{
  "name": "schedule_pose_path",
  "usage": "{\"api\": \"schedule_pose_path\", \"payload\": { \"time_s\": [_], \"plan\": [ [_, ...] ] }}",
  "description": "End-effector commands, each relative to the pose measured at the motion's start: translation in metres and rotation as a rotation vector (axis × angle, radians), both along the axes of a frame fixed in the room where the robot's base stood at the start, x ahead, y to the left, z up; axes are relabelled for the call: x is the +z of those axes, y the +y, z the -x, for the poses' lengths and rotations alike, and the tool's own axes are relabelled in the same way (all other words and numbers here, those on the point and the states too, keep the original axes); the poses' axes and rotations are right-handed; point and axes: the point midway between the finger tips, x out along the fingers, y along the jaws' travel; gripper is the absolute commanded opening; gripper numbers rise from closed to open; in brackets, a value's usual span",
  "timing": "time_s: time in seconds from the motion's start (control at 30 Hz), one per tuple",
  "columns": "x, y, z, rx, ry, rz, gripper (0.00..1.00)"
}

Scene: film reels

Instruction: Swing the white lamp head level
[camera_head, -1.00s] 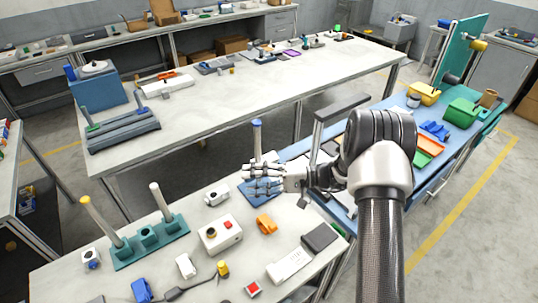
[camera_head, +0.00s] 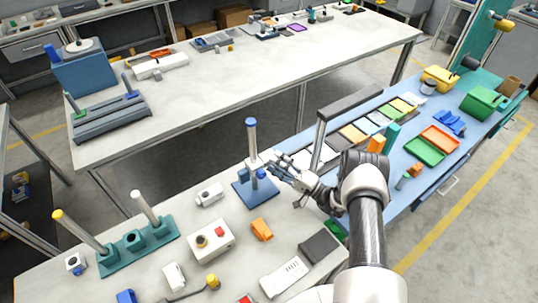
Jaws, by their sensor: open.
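A post (camera_head: 251,138) with a blue cap stands upright on a blue base plate (camera_head: 242,195) on the near bench. A small white part (camera_head: 254,163) sits partway up the post, with a blue knob (camera_head: 261,173) beside it. This white part looks like the lamp head, but its tilt is too small to tell. My gripper (camera_head: 272,169) is just right of the post, its fingers open and pointing left toward the white part and knob. The fingers overlap the right edge of the white part in the picture, and I cannot tell whether they touch it.
A white box with a red button (camera_head: 207,241), an orange block (camera_head: 261,229) and a teal rack with posts (camera_head: 139,248) lie in front and left. A dark raised bar (camera_head: 350,102) stands behind my gripper. A blue bench (camera_head: 398,176) with trays is at right.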

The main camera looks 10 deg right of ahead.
Motion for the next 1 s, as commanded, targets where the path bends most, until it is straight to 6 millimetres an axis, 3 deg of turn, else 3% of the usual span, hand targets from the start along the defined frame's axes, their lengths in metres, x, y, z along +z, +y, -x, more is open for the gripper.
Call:
{"api": "schedule_pose_path", "payload": {
  "time_s": [0.2,0.6,1.0],
  "plan": [
    [0.007,0.022,-0.021,0.002,0.000,0.000,0.53],
    [0.010,0.028,-0.027,0.001,0.001,0.001,0.53],
    [0.010,0.028,-0.027,0.001,0.001,0.000,0.27]
  ]
}}
